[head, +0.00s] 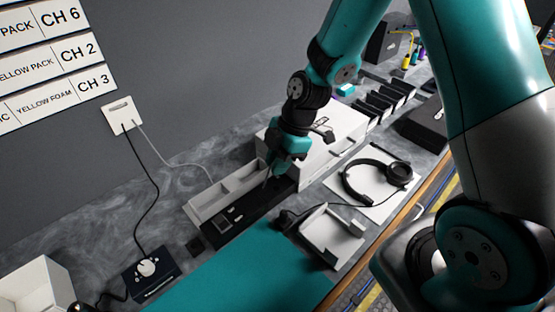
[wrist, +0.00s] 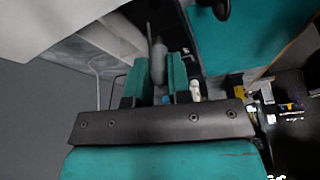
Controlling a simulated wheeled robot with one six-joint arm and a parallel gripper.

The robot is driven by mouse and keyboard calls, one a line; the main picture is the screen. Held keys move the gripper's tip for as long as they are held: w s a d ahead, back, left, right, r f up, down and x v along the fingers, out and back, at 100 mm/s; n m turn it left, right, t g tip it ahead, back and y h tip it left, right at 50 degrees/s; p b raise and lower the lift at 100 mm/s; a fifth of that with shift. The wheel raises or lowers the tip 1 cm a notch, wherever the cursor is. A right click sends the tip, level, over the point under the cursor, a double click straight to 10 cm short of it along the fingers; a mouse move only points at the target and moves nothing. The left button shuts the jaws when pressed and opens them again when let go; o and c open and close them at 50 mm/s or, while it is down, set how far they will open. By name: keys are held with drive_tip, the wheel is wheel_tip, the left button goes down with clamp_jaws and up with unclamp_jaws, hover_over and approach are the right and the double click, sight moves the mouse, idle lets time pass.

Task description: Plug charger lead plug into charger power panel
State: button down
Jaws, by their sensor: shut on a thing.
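My gripper (head: 273,172) is low over the right end of a long black unit (head: 262,207), beside a grey compartment tray. In the wrist view, my gripper's teal fingers (wrist: 157,82) are closed on a grey, rounded plug-like piece (wrist: 158,62), which I take to be the charger lead plug. A thin stem or lead runs from its far end. In the head view the plug is mostly hidden by the fingers. I cannot tell for sure which fixture is the charger power panel; a black box with a round white fitting (head: 147,267) stands at the lower left.
A white wall plate (head: 118,113) carries a black and a grey cable. A grey compartment tray (head: 209,205) and a white box (head: 330,145) stand close to my gripper. A headset (head: 349,184) and a white cradle (head: 330,236) lie to the right. The teal mat (head: 250,278) is clear.

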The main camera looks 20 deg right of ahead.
sight(272, 190)
drive_tip(key=shift+f+b, duration=1.2)
drive_tip(key=shift+f, duration=0.6)
drive_tip(key=shift+f+b, duration=1.2)
drive_tip(key=shift+b, duration=0.05)
idle(0.4)
drive_tip(key=c, duration=1)
unclamp_jaws()
drive_tip(key=shift+r, duration=0.1)
drive_tip(key=v, duration=1.7)
drive_tip(key=shift+r+b, duration=0.2)
drive_tip(key=shift+b, duration=0.2)
